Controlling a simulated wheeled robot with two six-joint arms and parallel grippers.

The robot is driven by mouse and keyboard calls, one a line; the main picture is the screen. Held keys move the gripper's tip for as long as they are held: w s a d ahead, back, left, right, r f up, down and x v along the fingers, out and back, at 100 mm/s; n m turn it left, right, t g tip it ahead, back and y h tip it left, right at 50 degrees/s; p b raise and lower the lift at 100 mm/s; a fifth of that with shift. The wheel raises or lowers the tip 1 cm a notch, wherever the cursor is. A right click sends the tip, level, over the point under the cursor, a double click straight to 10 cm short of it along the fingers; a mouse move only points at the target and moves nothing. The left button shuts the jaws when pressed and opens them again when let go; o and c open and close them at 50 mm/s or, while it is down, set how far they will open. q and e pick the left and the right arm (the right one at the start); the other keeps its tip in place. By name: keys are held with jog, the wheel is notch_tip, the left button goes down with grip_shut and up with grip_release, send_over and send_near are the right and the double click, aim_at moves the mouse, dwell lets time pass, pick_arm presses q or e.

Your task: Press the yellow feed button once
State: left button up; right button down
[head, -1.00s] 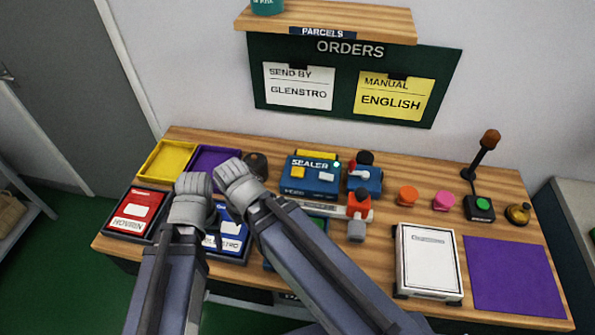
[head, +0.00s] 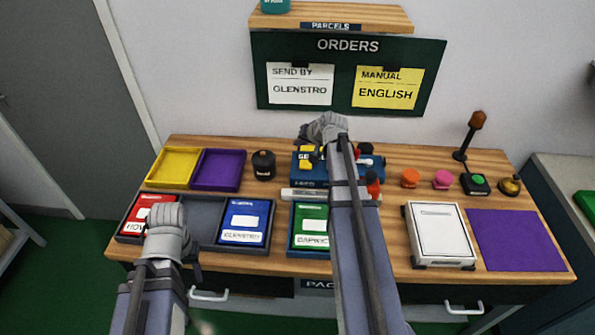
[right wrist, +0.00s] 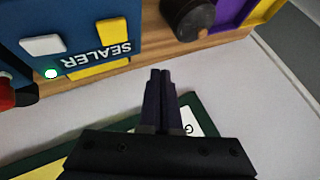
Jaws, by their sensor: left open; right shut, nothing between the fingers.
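The blue sealer (head: 310,183) stands at the back middle of the table, partly hidden by my right arm in the head view. In the right wrist view the sealer (right wrist: 75,48) appears upside down, with a yellow button (right wrist: 112,29), a white button (right wrist: 41,45) and a lit lamp (right wrist: 52,74). My right gripper (head: 310,140) is over the sealer's back left part; in the wrist view its shut, empty fingers (right wrist: 160,75) are apart from the yellow button in the picture. My left gripper (head: 165,222) is open over the left tray, by the red booklet (head: 148,208).
A dark round knob-topped object (head: 263,165) stands left of the sealer, beside a purple tray (head: 218,170) and a yellow tray (head: 173,167). Blue (head: 243,222) and green (head: 311,225) booklets lie in front.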

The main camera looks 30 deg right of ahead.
aim_at(307, 166)
pick_arm(q)
jog(key=shift+s+a+f, duration=0.1)
jog(key=shift+s+a, duration=0.05)
jog(key=shift+a, duration=0.35)
pick_arm(e)
jog(key=d, duration=0.2)
jog(key=d+m, duration=0.1)
jog(key=shift+d+r+t+h, duration=0.1)
jog(key=shift+r+t+h, duration=0.2)
jog(key=shift+r, duration=0.05)
pick_arm(q)
jog(key=shift+f, duration=0.1)
pick_arm(e)
jog(key=shift+f, duration=0.1)
pick_arm(q)
notch_tip(307, 166, down, 9)
jog(key=b, duration=0.9)
pick_arm(e)
notch_tip(307, 166, down, 9)
jog(key=shift+r, duration=0.1)
dwell(0.5)
pick_arm(q)
jog(key=shift+f+b, duration=0.2)
jog(key=shift+b, duration=0.2)
pick_arm(e)
jog(key=shift+f, duration=0.35)
